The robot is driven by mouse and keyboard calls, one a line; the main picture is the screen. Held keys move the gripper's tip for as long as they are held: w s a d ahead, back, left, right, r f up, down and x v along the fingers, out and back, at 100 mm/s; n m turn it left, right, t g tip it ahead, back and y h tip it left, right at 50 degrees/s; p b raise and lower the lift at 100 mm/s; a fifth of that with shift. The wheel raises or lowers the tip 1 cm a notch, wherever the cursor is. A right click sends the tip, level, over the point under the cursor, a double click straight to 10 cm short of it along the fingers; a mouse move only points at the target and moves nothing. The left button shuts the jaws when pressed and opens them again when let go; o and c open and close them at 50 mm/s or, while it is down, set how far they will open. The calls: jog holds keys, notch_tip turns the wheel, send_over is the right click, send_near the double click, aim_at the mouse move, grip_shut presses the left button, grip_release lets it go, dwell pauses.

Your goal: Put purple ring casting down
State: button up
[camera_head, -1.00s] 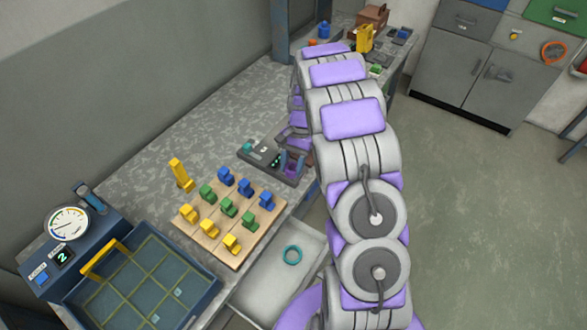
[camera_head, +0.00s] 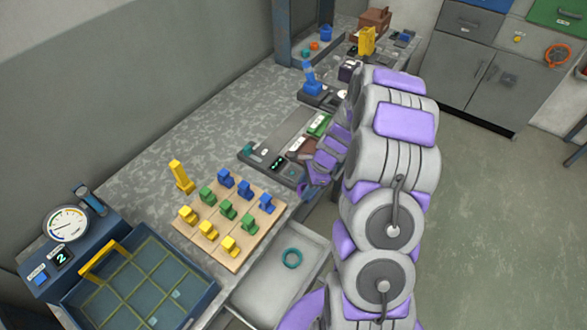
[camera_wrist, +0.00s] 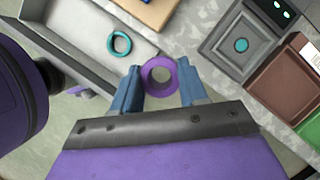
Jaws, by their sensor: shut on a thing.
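The purple ring casting (camera_wrist: 147,81) is held between the two blue-grey fingers of my gripper (camera_wrist: 160,78) in the wrist view, its round hole showing. In the head view my gripper (camera_head: 313,190) is at the front edge of the workbench, beside the grey device with green lights (camera_head: 262,160); the arm partly hides it. The ring is hard to make out there. In the wrist view the grey device (camera_wrist: 236,58), with a teal round spot on its square plate, lies up and right of the ring, apart from it.
A teal ring (camera_head: 292,257) lies in a pale grey open tray (camera_head: 262,291), left of my gripper in the wrist view. A wooden board (camera_head: 209,246) holds several yellow, green and blue pieces. A blue gridded bin (camera_head: 205,285) and gauge box (camera_head: 45,250) stand at left.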

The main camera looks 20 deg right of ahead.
jog(key=w, duration=0.4)
jog(key=w+b, duration=0.1)
jog(key=w, duration=0.3)
jog(key=w+d+f, duration=0.1)
jog(key=w, duration=0.3)
jog(key=shift+w+d+f+b, duration=0.1)
jog(key=shift+w+b, duration=0.15)
jog(key=shift+b, duration=0.15)
jog(key=shift+f+b, duration=0.6)
jog(key=shift+f, duration=1.2)
jog(key=shift+r, duration=0.1)
jog(key=o, duration=1.1)
